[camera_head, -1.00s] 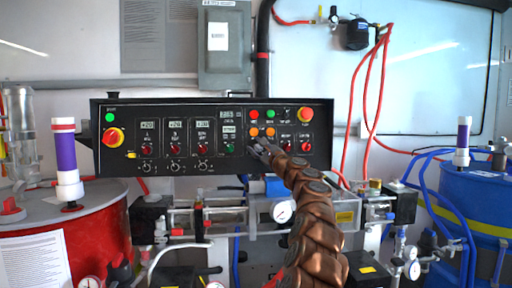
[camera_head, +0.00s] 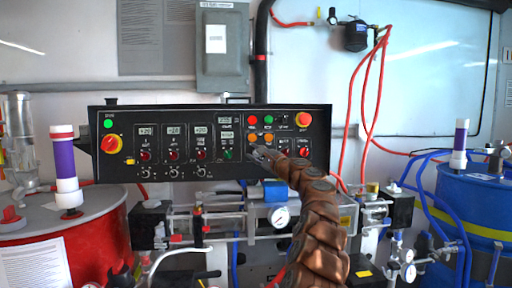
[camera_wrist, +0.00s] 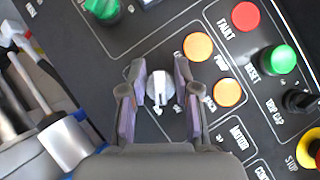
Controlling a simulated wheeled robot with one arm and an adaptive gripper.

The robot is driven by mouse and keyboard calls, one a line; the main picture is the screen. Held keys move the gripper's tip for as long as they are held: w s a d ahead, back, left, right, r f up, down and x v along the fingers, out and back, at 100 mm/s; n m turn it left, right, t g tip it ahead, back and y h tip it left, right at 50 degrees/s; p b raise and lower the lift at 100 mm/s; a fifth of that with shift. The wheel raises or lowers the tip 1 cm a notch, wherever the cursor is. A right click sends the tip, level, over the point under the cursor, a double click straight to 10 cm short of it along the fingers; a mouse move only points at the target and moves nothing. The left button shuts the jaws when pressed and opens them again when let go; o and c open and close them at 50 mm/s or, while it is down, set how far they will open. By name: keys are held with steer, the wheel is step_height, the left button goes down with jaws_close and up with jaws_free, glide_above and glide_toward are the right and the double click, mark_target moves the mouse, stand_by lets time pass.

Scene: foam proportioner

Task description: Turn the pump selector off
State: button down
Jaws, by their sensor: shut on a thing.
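The pump selector is a small grey-white knob (camera_wrist: 158,88) on the black control panel, seen in the wrist view beside orange buttons. Its white pointer runs roughly up and down in that picture. My gripper (camera_wrist: 160,92) has one purple-padded finger on each side of the knob and is shut on it.
Two orange buttons (camera_wrist: 198,46) (camera_wrist: 228,92) sit just right of the fingers. A green knob (camera_wrist: 103,8) is at upper left, and a red button (camera_wrist: 245,16) and a green button (camera_wrist: 277,59) are at right. Pipes and a gauge (camera_head: 280,217) lie below the panel.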

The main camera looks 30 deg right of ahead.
steer(key=n+p, duration=0.1)
steer(key=n+g+y+p, duration=0.1)
steer(key=n+p, duration=0.1)
steer(key=shift+r+g+p, duration=0.3)
steer(key=shift+r, duration=0.05)
steer(key=n+g+p, duration=0.1)
steer(key=p, duration=0.1)
steer(key=n+g+p, duration=0.1)
steer(key=n+p, duration=0.1)
steer(key=shift+a+f, duration=0.15)
steer(key=shift+f, duration=0.25)
steer(key=shift+f+n, duration=0.1)
steer(key=shift+n, duration=0.2)
steer(key=c, duration=1.2)
jaws_free()
steer(key=shift+a, duration=0.1)
steer(key=shift+s, duration=0.1)
steer(key=v, duration=1.1)
steer(key=shift+s+d, duration=0.3)
steer(key=shift+s, duration=0.05)
